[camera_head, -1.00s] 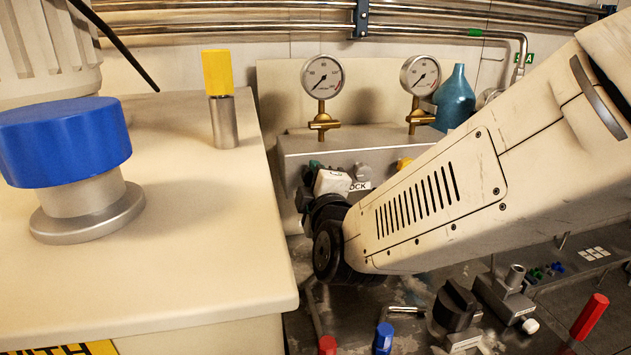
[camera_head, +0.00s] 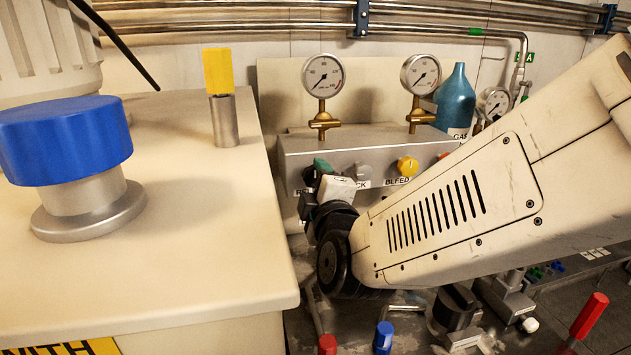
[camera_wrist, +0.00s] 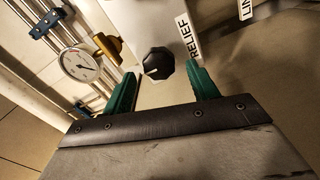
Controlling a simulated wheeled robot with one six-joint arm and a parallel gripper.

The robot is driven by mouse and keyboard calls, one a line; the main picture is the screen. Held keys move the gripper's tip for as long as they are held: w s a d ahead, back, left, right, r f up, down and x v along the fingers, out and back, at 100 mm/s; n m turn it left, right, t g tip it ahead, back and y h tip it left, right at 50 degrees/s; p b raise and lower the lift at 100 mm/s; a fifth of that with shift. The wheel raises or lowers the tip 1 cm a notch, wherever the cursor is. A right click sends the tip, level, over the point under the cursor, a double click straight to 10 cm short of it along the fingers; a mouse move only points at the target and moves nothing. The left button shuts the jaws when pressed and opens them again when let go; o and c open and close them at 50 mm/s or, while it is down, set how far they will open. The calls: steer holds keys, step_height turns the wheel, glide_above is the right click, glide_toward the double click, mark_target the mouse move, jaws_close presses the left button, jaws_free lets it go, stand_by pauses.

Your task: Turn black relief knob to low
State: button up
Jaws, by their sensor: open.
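The black relief knob (camera_wrist: 158,63) is a faceted knob on a pale panel, with a small light mark on its face. The RELIEF label (camera_wrist: 193,36) is beside it in the wrist view. My gripper (camera_wrist: 160,70) is open, its two green fingers on either side of the knob in that view. I see a gap between each finger and the knob; whether the tips reach its depth I cannot tell. In the head view my gripper (camera_head: 318,170) is at the left end of the grey valve panel (camera_head: 290,150), where my wrist and fingers hide the black knob.
A grey knob (camera_head: 362,172) and a yellow knob (camera_head: 407,166) are right of my gripper on the panel. Two gauges (camera_head: 323,76) (camera_head: 420,74) stand above it on brass fittings. A cream cabinet (camera_head: 200,230) fills the left. Red and blue handles (camera_head: 590,315) (camera_head: 383,337) rise below.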

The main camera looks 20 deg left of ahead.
steer(key=v, duration=0.5)
steer(key=shift+s+d, duration=0.15)
steer(key=shift+s, duration=0.1)
steer(key=s+a+f+m+g, duration=0.1)
steer(key=s+f+m+g, duration=0.25)
steer(key=f+g, duration=0.35)
steer(key=s+d+f+m+g+h, duration=0.3)
steer(key=d+f, duration=0.1)
steer(key=d, duration=0.2)
steer(key=s+d+r+m+g+h, duration=0.1)
steer(key=s+d+m, duration=0.3)
steer(key=d, duration=0.8)
steer(key=s+d+r+m+g+h, duration=0.1)
steer(key=s+d+r+m+h, duration=0.2)
steer(key=d+m, duration=0.3)
steer(key=s+d+r+m+g+h, duration=0.2)
steer(key=s+d+m, duration=0.3)
steer(key=d, duration=1.2)
steer(key=shift+d+r, duration=0.3)
